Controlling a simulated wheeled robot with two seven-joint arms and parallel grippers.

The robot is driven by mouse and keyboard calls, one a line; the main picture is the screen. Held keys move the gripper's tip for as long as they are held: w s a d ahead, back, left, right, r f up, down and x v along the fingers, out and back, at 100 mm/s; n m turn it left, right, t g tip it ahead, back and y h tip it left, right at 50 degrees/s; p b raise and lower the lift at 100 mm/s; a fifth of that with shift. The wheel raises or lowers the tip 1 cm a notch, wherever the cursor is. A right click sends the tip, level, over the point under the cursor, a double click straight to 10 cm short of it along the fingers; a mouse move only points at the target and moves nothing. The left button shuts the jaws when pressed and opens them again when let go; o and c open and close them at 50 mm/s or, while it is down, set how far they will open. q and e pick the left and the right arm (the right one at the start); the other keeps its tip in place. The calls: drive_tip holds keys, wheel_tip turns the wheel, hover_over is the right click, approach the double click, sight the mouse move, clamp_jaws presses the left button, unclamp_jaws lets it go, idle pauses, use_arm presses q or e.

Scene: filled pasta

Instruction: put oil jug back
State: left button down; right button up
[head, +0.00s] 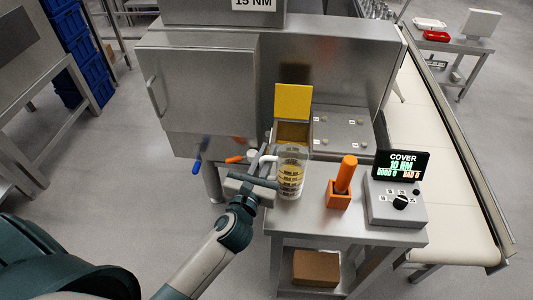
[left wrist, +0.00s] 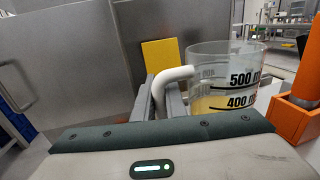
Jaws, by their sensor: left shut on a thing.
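The oil jug (head: 291,172) is a clear measuring jug with black markings, a white handle and yellow oil inside. My left gripper (head: 262,172) is shut on its handle, at the left side of the steel table. In the left wrist view, the jug (left wrist: 225,80) looks upright, with the white handle between the fingers of the gripper (left wrist: 168,95). I cannot tell whether the jug's base touches the table. My right gripper is not in view.
An orange tool stands in an orange holder (head: 338,195) right of the jug. A control box (head: 395,203) with a display (head: 402,165) is further right. Behind the jug is an opening with a raised yellow lid (head: 293,101). A conveyor (head: 440,160) runs along the right.

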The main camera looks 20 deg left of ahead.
use_arm(q)
drive_tip(key=shift+f, duration=0.1)
drive_tip(key=c, duration=1.8)
unclamp_jaws()
